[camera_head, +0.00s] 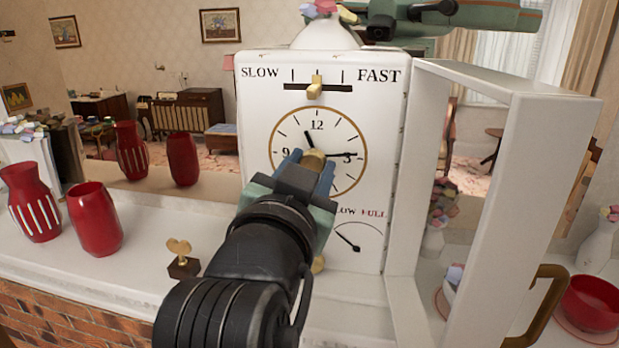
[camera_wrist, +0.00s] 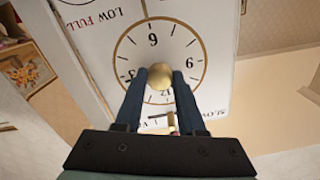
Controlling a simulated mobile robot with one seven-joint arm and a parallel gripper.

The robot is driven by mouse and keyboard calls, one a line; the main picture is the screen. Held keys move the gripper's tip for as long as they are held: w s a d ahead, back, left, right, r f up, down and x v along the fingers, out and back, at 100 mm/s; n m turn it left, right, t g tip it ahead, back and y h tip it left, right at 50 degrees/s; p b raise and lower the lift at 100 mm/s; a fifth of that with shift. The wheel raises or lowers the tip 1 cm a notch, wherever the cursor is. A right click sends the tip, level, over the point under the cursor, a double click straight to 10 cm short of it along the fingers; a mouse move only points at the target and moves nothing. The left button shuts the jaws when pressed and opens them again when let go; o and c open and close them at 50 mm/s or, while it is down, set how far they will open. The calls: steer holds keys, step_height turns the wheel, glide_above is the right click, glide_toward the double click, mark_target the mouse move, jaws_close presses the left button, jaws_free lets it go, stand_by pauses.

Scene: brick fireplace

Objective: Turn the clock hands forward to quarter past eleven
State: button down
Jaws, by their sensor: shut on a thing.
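The clock dial (camera_head: 290,127) is a white face with a gold ring, set in a white front panel. The short black hand (camera_head: 309,137) points up and left, close to the 11 position. The long black hand (camera_head: 340,155) points right, at about the 3. My gripper (camera_head: 311,163) reaches the dial's centre, with its two blue fingers shut on a round gold knob (camera_wrist: 160,76). In the wrist view the dial (camera_wrist: 124,44) appears upside down, and the fingers lie on either side of the knob. My gripper hides the lower left of the dial in the head view.
A gold SLOW/FAST slider (camera_head: 315,86) sits above the dial, and a small gauge (camera_head: 357,238) below it. A white framed door (camera_head: 505,200) stands open at right. Red vases (camera_head: 95,220) and a small gold key-like piece (camera_head: 180,248) stand on the mantel at left.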

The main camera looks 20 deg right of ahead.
steer(key=shift+m+b, duration=0.3)
steer(key=shift+m, duration=0.3)
steer(key=c, duration=0.5)
jaws_free()
steer(key=shift+w, duration=0.1)
steer(key=b+v, duration=0.7)
steer(key=v, duration=0.6)
